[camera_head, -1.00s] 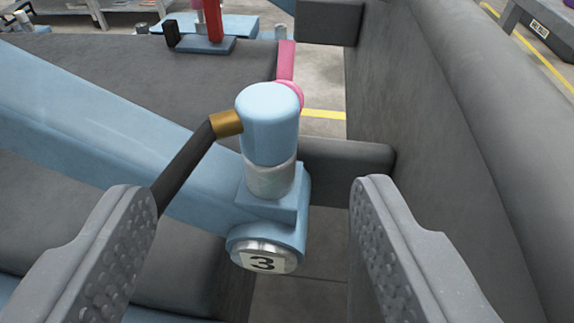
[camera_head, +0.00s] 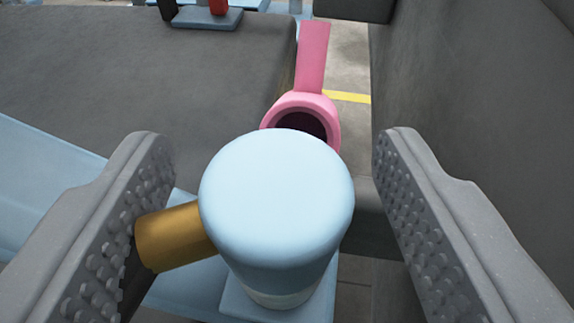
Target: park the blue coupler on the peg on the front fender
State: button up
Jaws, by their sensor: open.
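The blue coupler (camera_head: 277,205) is a light blue rounded cap. It stands upright on a pale collar (camera_head: 278,298) on a light blue arm-like part (camera_head: 190,290). A brass fitting (camera_head: 174,236) sticks out of its left side. My open gripper (camera_head: 275,165) has one finger on each side of the coupler. The left finger is close to the brass fitting and overlaps its end in the picture; I cannot tell if they touch. A gap shows between the coupler and the right finger. No peg that I can identify as the front fender's is in view.
A pink ring-ended piece (camera_head: 314,58) stands just behind the coupler. A dark grey block (camera_head: 140,65) fills the back left, and a tall dark grey wall (camera_head: 480,110) rises on the right. A floor strip with a yellow line (camera_head: 347,96) shows between them.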

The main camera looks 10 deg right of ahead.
jog(key=shift+b+x, duration=0.3)
jog(key=shift+x, duration=0.85)
jog(key=shift+w+f, duration=0.1)
jog(key=shift+w, duration=0.1)
jog(key=c, duration=1.2)
jog(key=shift+c, duration=0.2)
